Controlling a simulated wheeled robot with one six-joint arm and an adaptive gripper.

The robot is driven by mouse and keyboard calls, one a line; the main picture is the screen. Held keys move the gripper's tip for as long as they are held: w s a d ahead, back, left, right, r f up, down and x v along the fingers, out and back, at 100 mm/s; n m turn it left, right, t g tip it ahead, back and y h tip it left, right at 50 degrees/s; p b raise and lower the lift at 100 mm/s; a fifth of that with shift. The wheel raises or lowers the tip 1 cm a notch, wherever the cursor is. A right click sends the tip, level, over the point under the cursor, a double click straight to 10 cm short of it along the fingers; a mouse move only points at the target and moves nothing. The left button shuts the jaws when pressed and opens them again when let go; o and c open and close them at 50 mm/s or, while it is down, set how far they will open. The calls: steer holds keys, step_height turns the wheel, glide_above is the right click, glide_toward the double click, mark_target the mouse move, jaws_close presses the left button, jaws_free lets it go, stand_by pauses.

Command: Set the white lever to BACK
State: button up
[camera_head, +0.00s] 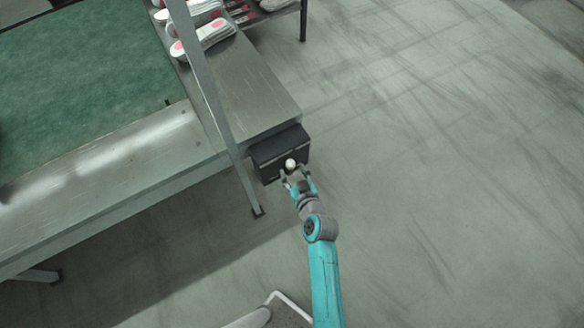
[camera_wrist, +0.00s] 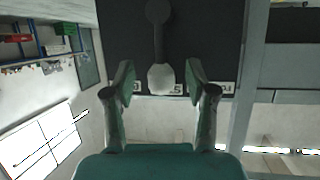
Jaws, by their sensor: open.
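The white lever shows as a white knob (camera_head: 290,163) at the front of a black box (camera_head: 268,158) at the table's corner. In the wrist view, the knob (camera_wrist: 161,79) sits at the end of a dark arm that hangs from a round pivot at the top. My gripper (camera_head: 297,178) is open at the front of the box. In the wrist view, the fingers of my gripper (camera_wrist: 161,74) stand on either side of the knob, with a gap at each side. Small white labels lie along the box edge, partly hidden by the fingers and knob; I cannot read them fully.
A metal table (camera_head: 255,92) with a green belt (camera_head: 90,65) stands to the left. A grey upright post (camera_head: 212,95) rises close left of the box. Shoes (camera_head: 212,33) lie at the back. The floor to the right is clear.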

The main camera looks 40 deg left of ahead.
steer(key=shift+x, duration=1.25)
steer(key=shift+c, duration=0.2)
jaws_close()
